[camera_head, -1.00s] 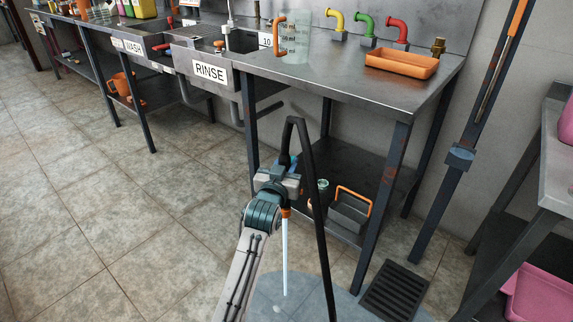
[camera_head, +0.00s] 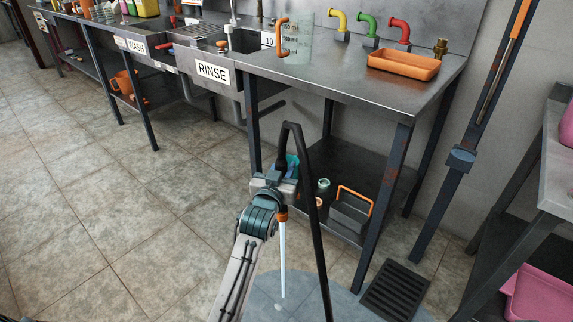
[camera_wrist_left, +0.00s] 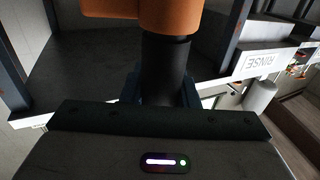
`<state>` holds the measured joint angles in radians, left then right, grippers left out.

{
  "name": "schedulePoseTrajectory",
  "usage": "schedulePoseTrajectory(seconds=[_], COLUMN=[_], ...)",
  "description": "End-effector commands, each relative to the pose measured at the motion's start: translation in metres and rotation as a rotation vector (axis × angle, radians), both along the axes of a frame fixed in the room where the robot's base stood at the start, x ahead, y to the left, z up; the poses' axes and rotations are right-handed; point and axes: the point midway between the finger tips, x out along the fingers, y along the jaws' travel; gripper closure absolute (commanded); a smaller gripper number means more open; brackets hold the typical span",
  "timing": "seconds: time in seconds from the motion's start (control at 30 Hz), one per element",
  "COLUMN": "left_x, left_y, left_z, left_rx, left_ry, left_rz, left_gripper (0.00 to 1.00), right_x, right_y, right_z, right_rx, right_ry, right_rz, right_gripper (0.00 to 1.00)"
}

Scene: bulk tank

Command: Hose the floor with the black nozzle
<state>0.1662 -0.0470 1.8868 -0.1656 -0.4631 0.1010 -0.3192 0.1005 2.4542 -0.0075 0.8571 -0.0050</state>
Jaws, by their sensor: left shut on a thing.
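My left gripper (camera_head: 276,187) is in the middle of the head view, above the floor (camera_head: 130,235) and in front of the rinse table. It is shut on the black nozzle (camera_wrist_left: 165,68), which fills the middle of the left wrist view with its orange end at the top. In the head view the nozzle's orange tip (camera_head: 281,215) points down. A pale jet of water (camera_head: 283,262) falls from it to the floor. A bluish wet patch (camera_head: 328,298) lies around the landing spot. The black hose (camera_head: 313,205) loops above the gripper and runs down. My right gripper is out of view.
A steel table (camera_head: 335,85) with a RINSE sign stands behind; its lower shelf holds a grey caddy (camera_head: 350,212) with an orange handle. A dark floor drain (camera_head: 396,290) lies right of the patch. Another table (camera_head: 555,190) stands far right. Open floor is at left.

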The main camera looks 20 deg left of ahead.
Motion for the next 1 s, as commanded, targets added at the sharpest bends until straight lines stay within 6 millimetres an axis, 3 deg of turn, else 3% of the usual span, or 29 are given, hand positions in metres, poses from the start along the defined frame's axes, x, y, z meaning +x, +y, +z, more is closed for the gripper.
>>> schedulePoseTrajectory(seconds=[1.0], left_x=[-0.048], left_y=[0.018], left_z=[0.002], left_rx=[0.002], left_ry=[-0.002], left_rz=[0.000], left_gripper=[1.00], right_x=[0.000], right_y=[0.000], right_z=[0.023], right_rx=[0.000], right_ry=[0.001], right_rz=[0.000], right_gripper=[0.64])
